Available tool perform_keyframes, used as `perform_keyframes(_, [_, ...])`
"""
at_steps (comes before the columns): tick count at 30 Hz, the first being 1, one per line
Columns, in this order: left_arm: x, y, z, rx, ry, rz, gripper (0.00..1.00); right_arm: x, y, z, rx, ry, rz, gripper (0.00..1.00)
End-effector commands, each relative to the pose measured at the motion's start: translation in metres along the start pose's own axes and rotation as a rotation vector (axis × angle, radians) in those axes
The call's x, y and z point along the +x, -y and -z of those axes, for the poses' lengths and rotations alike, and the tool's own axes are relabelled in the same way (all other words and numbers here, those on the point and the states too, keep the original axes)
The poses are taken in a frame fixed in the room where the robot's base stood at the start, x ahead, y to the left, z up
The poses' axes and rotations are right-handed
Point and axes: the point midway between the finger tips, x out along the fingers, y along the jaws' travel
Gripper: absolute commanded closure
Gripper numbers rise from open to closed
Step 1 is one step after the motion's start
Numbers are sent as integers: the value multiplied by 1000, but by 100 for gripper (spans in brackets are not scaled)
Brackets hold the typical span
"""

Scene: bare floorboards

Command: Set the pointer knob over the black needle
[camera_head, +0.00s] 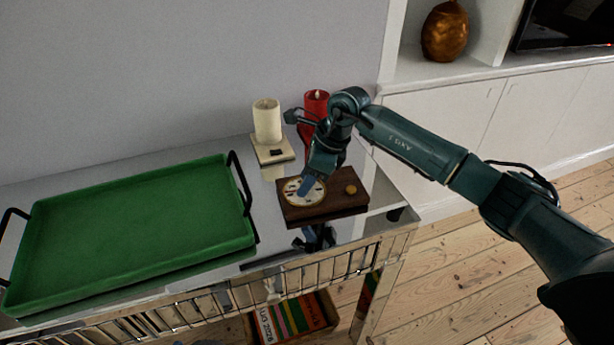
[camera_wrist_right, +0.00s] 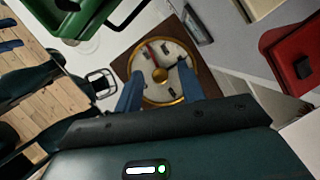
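A dark wooden board (camera_head: 335,207) on the mirrored table carries a round cream dial (camera_head: 292,196) with a gold rim and a small brass knob (camera_head: 351,188). In the right wrist view the dial (camera_wrist_right: 150,92) has a gold pointer knob (camera_wrist_right: 160,75) at its centre. A red needle (camera_wrist_right: 152,52) points up and slightly left. A thin dark needle (camera_wrist_right: 178,64) seems to point right and slightly up, among dark marks. My right gripper (camera_head: 305,188) is over the dial; its blue fingers (camera_wrist_right: 160,92) are apart, with nothing gripped between them. My left gripper is not in view.
A green tray (camera_head: 240,243) with black handles fills the table's left. A cream candle (camera_head: 266,122) on a base and a red candle (camera_head: 317,103) stand behind the board, near the wall. The board lies near the table's right end.

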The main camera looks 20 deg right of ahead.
Motion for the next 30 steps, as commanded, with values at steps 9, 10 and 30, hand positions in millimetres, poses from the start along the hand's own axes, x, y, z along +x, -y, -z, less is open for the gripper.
perform_keyframes(9, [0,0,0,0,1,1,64,1,0,0,0,0,-1,67])
perform_keyframes(10, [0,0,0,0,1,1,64,1,0,0,0,0,0,70])
perform_keyframes(30, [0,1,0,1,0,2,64,0,0,0,16,0,7,100])
